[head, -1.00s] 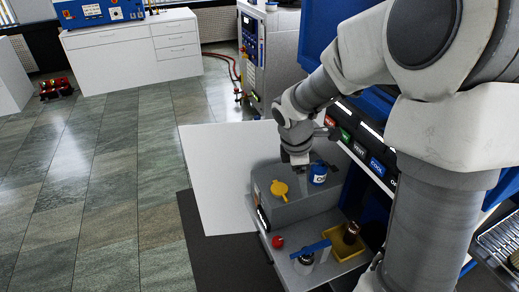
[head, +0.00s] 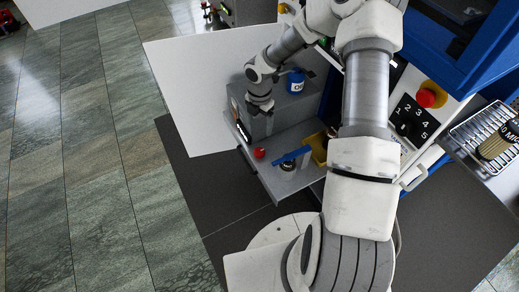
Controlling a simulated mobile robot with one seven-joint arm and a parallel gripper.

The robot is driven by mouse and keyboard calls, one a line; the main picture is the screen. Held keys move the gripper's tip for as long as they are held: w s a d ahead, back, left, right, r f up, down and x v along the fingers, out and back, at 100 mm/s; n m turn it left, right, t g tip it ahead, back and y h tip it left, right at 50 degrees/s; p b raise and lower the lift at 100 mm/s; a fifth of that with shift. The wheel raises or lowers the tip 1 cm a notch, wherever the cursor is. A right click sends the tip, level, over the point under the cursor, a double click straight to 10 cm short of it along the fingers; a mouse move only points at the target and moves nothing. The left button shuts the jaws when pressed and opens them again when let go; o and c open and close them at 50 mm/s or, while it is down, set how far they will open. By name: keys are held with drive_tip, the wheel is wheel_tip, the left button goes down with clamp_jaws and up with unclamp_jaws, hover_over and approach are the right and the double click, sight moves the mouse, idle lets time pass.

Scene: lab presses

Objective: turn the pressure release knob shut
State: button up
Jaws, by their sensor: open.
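A small red round knob (head: 259,152), which looks like the release knob, sits at the left edge of the low grey shelf of the press (head: 282,185). How far it is turned is too small to tell. My gripper (head: 262,112) points down at the front of the grey box (head: 297,104), above the red knob in the picture and apart from it. It is open, with nothing seen between its fingers. The yellow item on the grey box is hidden behind my gripper.
A blue bar (head: 291,156) over a dark round part stands right of the red knob. A blue-labelled jar (head: 296,82) stands on the grey box. A yellow tray (head: 317,147) is partly hidden by my arm. A red button (head: 427,98) is on the right panel.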

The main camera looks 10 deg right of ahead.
sight(259, 151)
wheel_tip(259, 151, down, 15)
drive_tip(key=shift+f+b, duration=0.2)
drive_tip(key=shift+b, duration=0.95)
clamp_jaws()
